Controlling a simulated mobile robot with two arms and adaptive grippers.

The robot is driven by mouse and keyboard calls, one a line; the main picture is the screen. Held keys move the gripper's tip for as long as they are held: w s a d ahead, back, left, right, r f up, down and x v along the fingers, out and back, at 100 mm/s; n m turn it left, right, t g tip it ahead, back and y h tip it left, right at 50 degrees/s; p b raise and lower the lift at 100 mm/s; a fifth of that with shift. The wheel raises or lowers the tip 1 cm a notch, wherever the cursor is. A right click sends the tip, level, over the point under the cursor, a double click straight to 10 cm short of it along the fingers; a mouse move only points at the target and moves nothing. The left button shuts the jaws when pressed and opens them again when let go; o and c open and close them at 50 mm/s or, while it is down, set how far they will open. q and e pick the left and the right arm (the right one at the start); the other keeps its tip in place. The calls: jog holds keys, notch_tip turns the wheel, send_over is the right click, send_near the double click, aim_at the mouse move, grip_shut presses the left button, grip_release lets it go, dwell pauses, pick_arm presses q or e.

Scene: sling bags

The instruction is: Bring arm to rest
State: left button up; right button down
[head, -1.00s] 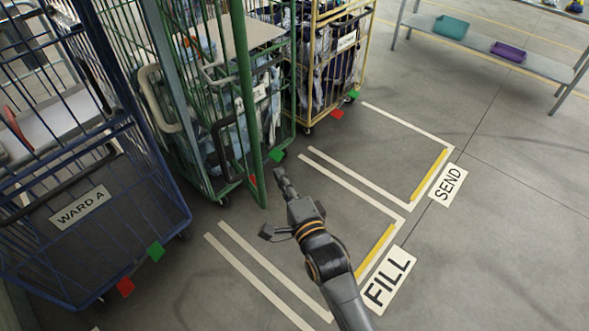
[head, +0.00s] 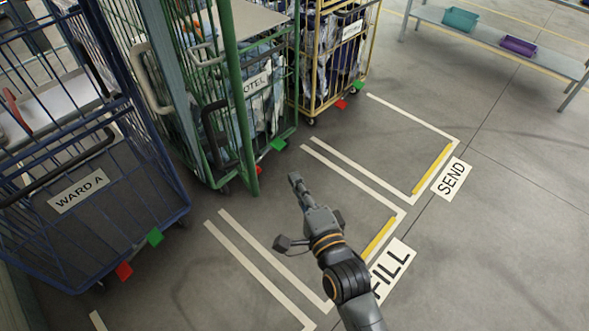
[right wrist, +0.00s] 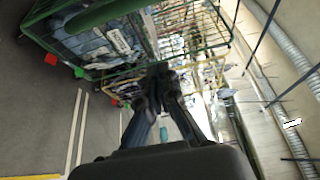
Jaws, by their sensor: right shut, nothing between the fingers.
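My right gripper (head: 295,181) is shut and empty. In the head view it is above the floor, in front of the green cage cart (head: 237,150) and apart from it. It also shows in the right wrist view (right wrist: 158,75), its fingertips together, with the green cart at the upper left. My right arm (head: 345,280) comes up from the bottom of the head view. My left gripper is in neither view.
A blue cart labelled WARD A (head: 78,190) stands at left. A yellow cart (head: 330,60) with clothes stands behind the green one. The floor bay marked SEND (head: 452,179) looks empty. A grey shelf (head: 490,42) holds a teal bin (head: 460,20) and a purple bin (head: 518,45).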

jog(key=s+d+f+n+g+h+b, duration=0.1)
jog(key=s+d+f+n+g, duration=0.2)
jog(key=f, duration=0.9)
jog(key=s+d+f+n+g+h, duration=0.1)
jog(key=s+f+n+g, duration=0.2)
jog(key=f, duration=0.9)
jog(key=s+d+f+n+g+h+b, duration=0.15)
jog(key=s+f, duration=0.35)
jog(key=f, duration=0.7)
pick_arm(q)
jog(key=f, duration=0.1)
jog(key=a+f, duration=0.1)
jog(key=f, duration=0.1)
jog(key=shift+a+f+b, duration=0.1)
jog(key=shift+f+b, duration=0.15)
jog(key=shift+b, duration=0.1)
pick_arm(e)
jog(key=s+d+f+n+g+h, duration=0.1)
jog(key=s+d+f+n+g, duration=0.1)
jog(key=s+d+f, duration=0.3)
jog(key=s+d+f+n+g+h, duration=0.1)
jog(key=s+d+f+n+g, duration=0.2)
jog(key=s, duration=1.1)
jog(key=s+d+f+n+g+h, duration=0.1)
jog(key=s+d+f+n+g, duration=0.2)
jog(key=s+d+f, duration=0.5)
notch_tip(320, 180, down, 6)
jog(key=shift+s+d+f+n, duration=0.1)
jog(key=shift+s+d+n, duration=0.25)
jog(key=shift+s, duration=0.4)
